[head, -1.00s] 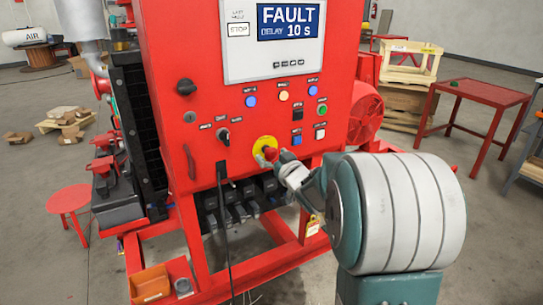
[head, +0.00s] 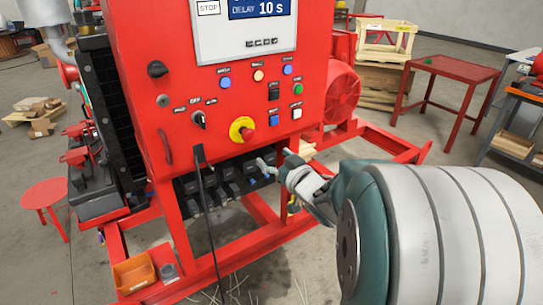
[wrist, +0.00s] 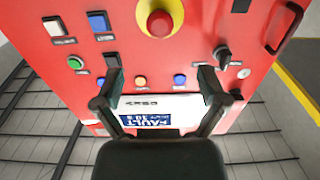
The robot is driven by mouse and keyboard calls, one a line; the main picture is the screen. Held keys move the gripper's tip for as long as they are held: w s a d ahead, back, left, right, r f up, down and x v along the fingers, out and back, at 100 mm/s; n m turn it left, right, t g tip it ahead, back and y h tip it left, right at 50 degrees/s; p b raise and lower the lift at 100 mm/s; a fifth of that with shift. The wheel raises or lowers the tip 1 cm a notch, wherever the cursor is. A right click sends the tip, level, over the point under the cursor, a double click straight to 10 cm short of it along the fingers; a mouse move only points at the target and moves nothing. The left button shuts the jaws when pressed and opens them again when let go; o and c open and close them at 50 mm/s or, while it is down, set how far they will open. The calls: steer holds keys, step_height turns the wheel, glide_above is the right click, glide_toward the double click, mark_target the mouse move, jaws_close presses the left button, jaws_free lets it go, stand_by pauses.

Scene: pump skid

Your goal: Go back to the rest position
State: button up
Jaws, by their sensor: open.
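My gripper (head: 272,163) is open and empty in the head view, in front of the red pump skid panel (head: 140,100) and to the lower right of the red emergency stop button on its yellow ring (head: 241,130). A gap shows between the gripper and the button. In the wrist view my gripper (wrist: 161,80) has its two fingers spread apart, with the panel behind them. The emergency stop (wrist: 160,20) is at the top there, beyond the fingertips. The display (wrist: 152,119) appears upside down between the fingers and reads FAULT.
A black cable (head: 207,215) hangs from the panel's lower part. The skid's red frame rails (head: 370,134) reach out to the right. An orange bin (head: 134,273) sits at lower left. A red stool (head: 44,195) and a red table (head: 452,75) stand apart on the floor.

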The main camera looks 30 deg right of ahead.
steer(key=shift+r, duration=0.1)
steer(key=s+a+f+g, duration=0.1)
steer(key=s+a+g, duration=0.5)
steer(key=s+a, duration=0.2)
steer(key=s+a+f+g, duration=0.2)
steer(key=s+a+g, duration=0.4)
steer(key=s+a, duration=0.3)
steer(key=s, duration=0.4)
steer(key=shift+a+f+h, duration=0.25)
steer(key=shift+h, duration=0.05)
stand_by(3.2)
